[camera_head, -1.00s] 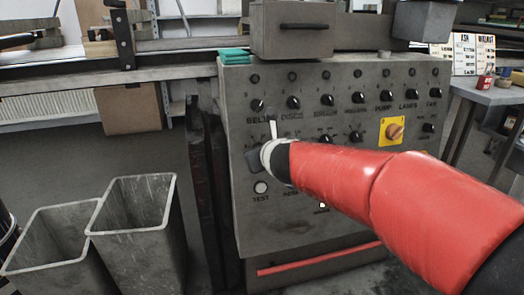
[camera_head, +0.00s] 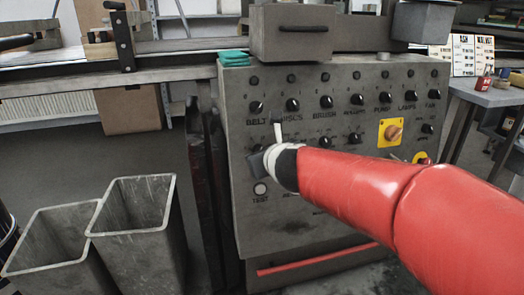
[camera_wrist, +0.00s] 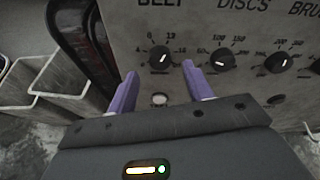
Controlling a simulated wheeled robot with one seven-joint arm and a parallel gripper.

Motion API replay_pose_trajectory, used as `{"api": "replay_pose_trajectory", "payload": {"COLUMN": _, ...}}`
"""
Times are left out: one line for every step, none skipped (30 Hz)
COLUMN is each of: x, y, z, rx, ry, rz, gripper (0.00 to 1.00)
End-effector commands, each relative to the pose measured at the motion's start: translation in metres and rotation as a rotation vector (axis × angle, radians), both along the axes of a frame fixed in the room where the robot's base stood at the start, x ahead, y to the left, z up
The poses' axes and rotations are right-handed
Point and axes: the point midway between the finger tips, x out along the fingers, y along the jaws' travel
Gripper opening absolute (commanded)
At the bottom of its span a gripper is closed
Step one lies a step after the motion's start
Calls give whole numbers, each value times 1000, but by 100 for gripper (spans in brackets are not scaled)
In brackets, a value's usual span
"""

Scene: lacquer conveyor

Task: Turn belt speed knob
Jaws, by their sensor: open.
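The belt speed knob (camera_wrist: 161,58) is a round black knob with a white pointer line, under the BELT lettering and ringed by a numbered scale. In the wrist view its pointer leans a little right of straight up. My gripper (camera_wrist: 159,70) is open, its two purple fingers to the left and right of the knob in the picture. The fingers look clear of it; I cannot tell the depth gap.
The DISCS knob (camera_wrist: 220,60) and BRUSH knob (camera_wrist: 278,62) sit to the right. A white test button (camera_wrist: 160,99) lies below the belt knob. A yellow plate with an orange switch (camera_head: 392,132) is on the panel's right. Grey bins (camera_head: 135,235) stand at left.

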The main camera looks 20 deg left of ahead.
Motion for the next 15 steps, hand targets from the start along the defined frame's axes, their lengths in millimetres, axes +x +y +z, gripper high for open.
{"api": "replay_pose_trajectory", "payload": {"x": -8, "y": -5, "z": 8, "rx": 0, "ry": -1, "rz": -1, "gripper": 51}}
{"api": "replay_pose_trajectory", "payload": {"x": -12, "y": -8, "z": 9, "rx": 0, "ry": -1, "rz": -1, "gripper": 51}}
{"api": "replay_pose_trajectory", "payload": {"x": -17, "y": -11, "z": 11, "rx": 0, "ry": -1, "rz": -1, "gripper": 51}}
{"api": "replay_pose_trajectory", "payload": {"x": -20, "y": -13, "z": 13, "rx": 1, "ry": -1, "rz": -1, "gripper": 51}}
{"api": "replay_pose_trajectory", "payload": {"x": -23, "y": -15, "z": 14, "rx": 1, "ry": 0, "rz": 0, "gripper": 51}}
{"api": "replay_pose_trajectory", "payload": {"x": -26, "y": -17, "z": 15, "rx": 1, "ry": 0, "rz": -1, "gripper": 51}}
{"api": "replay_pose_trajectory", "payload": {"x": -28, "y": -18, "z": 16, "rx": 1, "ry": 0, "rz": -1, "gripper": 51}}
{"api": "replay_pose_trajectory", "payload": {"x": -30, "y": -19, "z": 16, "rx": 0, "ry": 1, "rz": -1, "gripper": 51}}
{"api": "replay_pose_trajectory", "payload": {"x": -32, "y": -20, "z": 16, "rx": 0, "ry": 2, "rz": -1, "gripper": 51}}
{"api": "replay_pose_trajectory", "payload": {"x": -33, "y": -21, "z": 16, "rx": 0, "ry": 2, "rz": -1, "gripper": 51}}
{"api": "replay_pose_trajectory", "payload": {"x": -33, "y": -21, "z": 16, "rx": 0, "ry": 2, "rz": -1, "gripper": 51}}
{"api": "replay_pose_trajectory", "payload": {"x": -34, "y": -21, "z": 16, "rx": 0, "ry": 1, "rz": -1, "gripper": 51}}
{"api": "replay_pose_trajectory", "payload": {"x": -34, "y": -21, "z": 16, "rx": 0, "ry": 1, "rz": -1, "gripper": 51}}
{"api": "replay_pose_trajectory", "payload": {"x": -34, "y": -21, "z": 16, "rx": 0, "ry": 1, "rz": -1, "gripper": 51}}
{"api": "replay_pose_trajectory", "payload": {"x": -33, "y": -21, "z": 16, "rx": 0, "ry": 1, "rz": -1, "gripper": 51}}
